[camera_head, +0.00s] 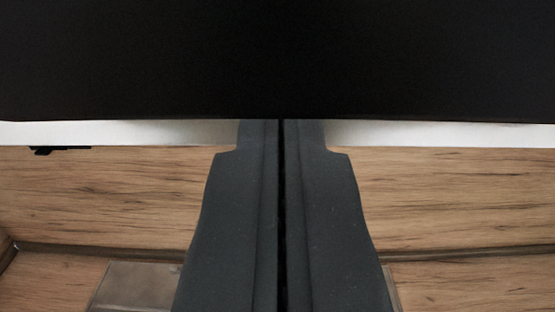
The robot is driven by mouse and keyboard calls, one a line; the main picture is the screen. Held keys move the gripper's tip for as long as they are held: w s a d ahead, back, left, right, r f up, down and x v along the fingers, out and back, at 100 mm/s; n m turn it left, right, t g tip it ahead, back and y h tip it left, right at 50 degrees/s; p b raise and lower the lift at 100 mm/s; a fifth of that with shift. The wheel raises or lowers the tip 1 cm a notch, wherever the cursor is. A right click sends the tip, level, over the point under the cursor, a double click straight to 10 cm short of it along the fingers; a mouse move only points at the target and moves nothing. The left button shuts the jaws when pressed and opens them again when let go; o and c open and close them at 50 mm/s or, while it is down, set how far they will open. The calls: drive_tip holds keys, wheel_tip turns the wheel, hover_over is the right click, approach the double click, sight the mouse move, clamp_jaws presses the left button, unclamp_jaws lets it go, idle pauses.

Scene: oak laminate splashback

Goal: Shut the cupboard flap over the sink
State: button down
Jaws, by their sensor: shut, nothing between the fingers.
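A large dark panel (280,60) fills the top of the head camera view. It may be the cupboard flap, but its other edges are out of view and I cannot tell how far it stands open. My gripper (281,124) is in the middle, pointing up the picture, with its two dark fingers together and nothing between them. The fingertips end at the panel's lower edge. I cannot tell whether they touch it or reach behind it. The sink is not recognisable here.
A pale strip (110,133) runs across just below the dark panel, with a small dark fitting (60,150) under it at left. Wood-grain surface (100,195) lies below, crossed by a dark seam. A grey-brown rectangular piece (135,287) shows at lower left.

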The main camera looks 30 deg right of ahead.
drive_tip(key=shift+s+r, duration=0.15)
drive_tip(key=shift+r, duration=0.65)
drive_tip(key=shift+a+f+t+b, duration=0.1)
drive_tip(key=shift+t+b, duration=0.2)
drive_tip(key=shift+b, duration=0.05)
drive_tip(key=f+b+v, duration=0.1)
drive_tip(key=b+v, duration=0.5)
drive_tip(key=v, duration=0.8)
drive_tip(key=s+a+n+y+b, duration=0.1)
drive_tip(key=s+a+n+y, duration=0.1)
drive_tip(key=a, duration=1)
drive_tip(key=s+a+f+n+y, duration=0.1)
drive_tip(key=s+a+y, duration=0.3)
drive_tip(key=a, duration=0.7)
drive_tip(key=s+a+f+n+y+b, duration=0.1)
drive_tip(key=s+a+n+y, duration=0.2)
drive_tip(key=a, duration=0.9)
drive_tip(key=shift+s+a+f+n+y+b, duration=0.15)
drive_tip(key=shift+s+a+n+y+b, duration=0.2)
drive_tip(key=shift+s+y, duration=0.25)
